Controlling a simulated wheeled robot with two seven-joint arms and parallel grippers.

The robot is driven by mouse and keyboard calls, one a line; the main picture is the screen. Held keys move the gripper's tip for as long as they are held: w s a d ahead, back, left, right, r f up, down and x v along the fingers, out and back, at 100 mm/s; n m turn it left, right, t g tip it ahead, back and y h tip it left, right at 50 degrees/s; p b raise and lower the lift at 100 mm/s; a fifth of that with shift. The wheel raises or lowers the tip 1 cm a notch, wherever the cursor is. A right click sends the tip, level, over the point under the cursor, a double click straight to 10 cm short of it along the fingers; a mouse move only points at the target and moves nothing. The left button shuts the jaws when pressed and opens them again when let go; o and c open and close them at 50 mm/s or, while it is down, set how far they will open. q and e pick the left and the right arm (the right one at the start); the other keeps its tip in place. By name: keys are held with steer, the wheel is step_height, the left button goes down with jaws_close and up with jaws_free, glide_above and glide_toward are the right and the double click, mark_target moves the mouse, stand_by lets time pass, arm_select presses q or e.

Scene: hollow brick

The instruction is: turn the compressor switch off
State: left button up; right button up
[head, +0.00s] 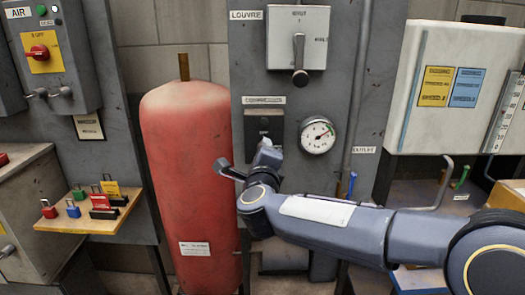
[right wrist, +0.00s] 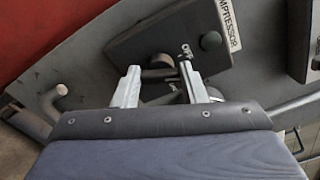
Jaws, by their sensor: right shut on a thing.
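The compressor switch (head: 264,124) is a dark box on the grey panel, under a white label strip, left of the round gauge. In the right wrist view its dark plate (right wrist: 150,38) lies beside the label ending in "MPRESSOR" (right wrist: 226,30). My right gripper (head: 262,157) is at the lower part of the switch in the head view. In the right wrist view its pale fingers (right wrist: 160,82) are either side of a grey part of the switch handle (right wrist: 164,72), shut on it. The handle's exact angle is partly hidden. My left gripper is not in view.
A red tank (head: 188,150) stands just left of the switch. A gauge (head: 317,135) and a louvre lever (head: 300,60) share the panel. A shelf (head: 90,221) with several padlocks is at the left, below the AIR box (head: 50,52). A white tank (head: 457,105) is at the right.

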steer(key=shift+f+n+p, duration=0.15)
steer(key=shift+n+p, duration=0.65)
steer(key=shift+n, duration=1.5)
steer(key=o, duration=1)
steer(key=s+b, duration=0.1)
steer(key=s, duration=0.7)
steer(key=shift+b, duration=0.3)
